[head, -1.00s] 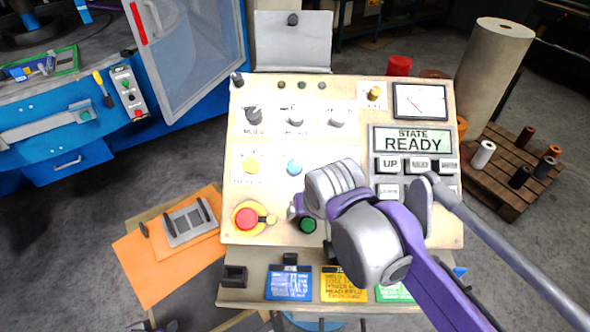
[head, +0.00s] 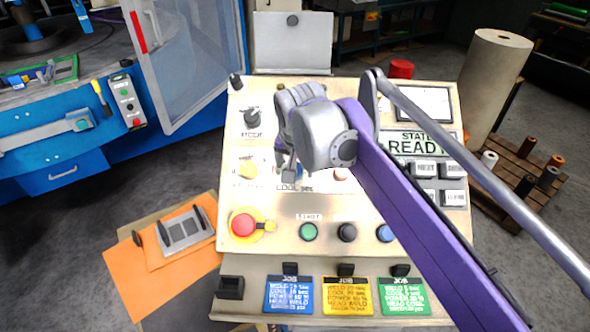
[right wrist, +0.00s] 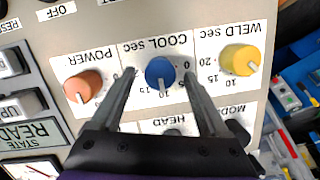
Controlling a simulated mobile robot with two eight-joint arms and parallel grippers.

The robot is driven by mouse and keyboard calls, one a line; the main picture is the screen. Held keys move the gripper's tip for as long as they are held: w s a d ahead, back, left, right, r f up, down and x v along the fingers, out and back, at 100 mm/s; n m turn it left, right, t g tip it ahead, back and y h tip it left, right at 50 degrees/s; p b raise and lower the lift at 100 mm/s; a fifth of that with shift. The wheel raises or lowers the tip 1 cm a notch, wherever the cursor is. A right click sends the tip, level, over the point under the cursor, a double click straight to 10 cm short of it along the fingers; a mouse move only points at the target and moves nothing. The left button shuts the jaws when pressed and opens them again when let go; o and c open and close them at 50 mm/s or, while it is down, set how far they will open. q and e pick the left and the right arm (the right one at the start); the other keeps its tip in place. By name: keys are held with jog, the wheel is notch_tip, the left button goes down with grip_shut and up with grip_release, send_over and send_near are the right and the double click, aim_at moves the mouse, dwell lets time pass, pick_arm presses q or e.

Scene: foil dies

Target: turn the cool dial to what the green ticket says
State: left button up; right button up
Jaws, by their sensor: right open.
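The blue cool dial (right wrist: 161,72), labelled COOL sec, sits in the middle of the right wrist view, which shows the panel upside down. Its white pointer mark faces about the 10 on its scale. My right gripper (right wrist: 160,78) is open, with one finger on each side of the dial; I cannot tell if they touch it. In the head view my right gripper (head: 287,166) hides most of this dial. The green ticket (head: 403,299) hangs at the right of the ticket row; its small text is too blurred to read surely. My left gripper is out of view.
The orange power dial (right wrist: 83,86) and yellow weld dial (right wrist: 240,55) flank the cool dial. A red stop button (head: 243,225) and green start button (head: 308,232) sit below. Blue (head: 289,297) and yellow (head: 347,297) tickets hang beside the green one.

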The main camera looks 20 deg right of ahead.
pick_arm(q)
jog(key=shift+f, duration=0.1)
pick_arm(e)
jog(key=shift+x, duration=1.05)
grip_shut()
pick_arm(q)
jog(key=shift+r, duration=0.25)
pick_arm(e)
jog(key=shift+n, duration=0.3)
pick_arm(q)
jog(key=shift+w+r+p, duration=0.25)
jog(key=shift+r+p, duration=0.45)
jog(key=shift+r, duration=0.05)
pick_arm(e)
jog(key=n, duration=0.3)
jog(key=shift+h, duration=0.4)
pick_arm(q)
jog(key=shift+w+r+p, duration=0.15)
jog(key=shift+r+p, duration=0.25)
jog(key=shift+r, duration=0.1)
pick_arm(e)
jog(key=shift+n+g+h, duration=0.3)
jog(key=shift+n+h, duration=0.1)
jog(key=shift+n, duration=1.9)
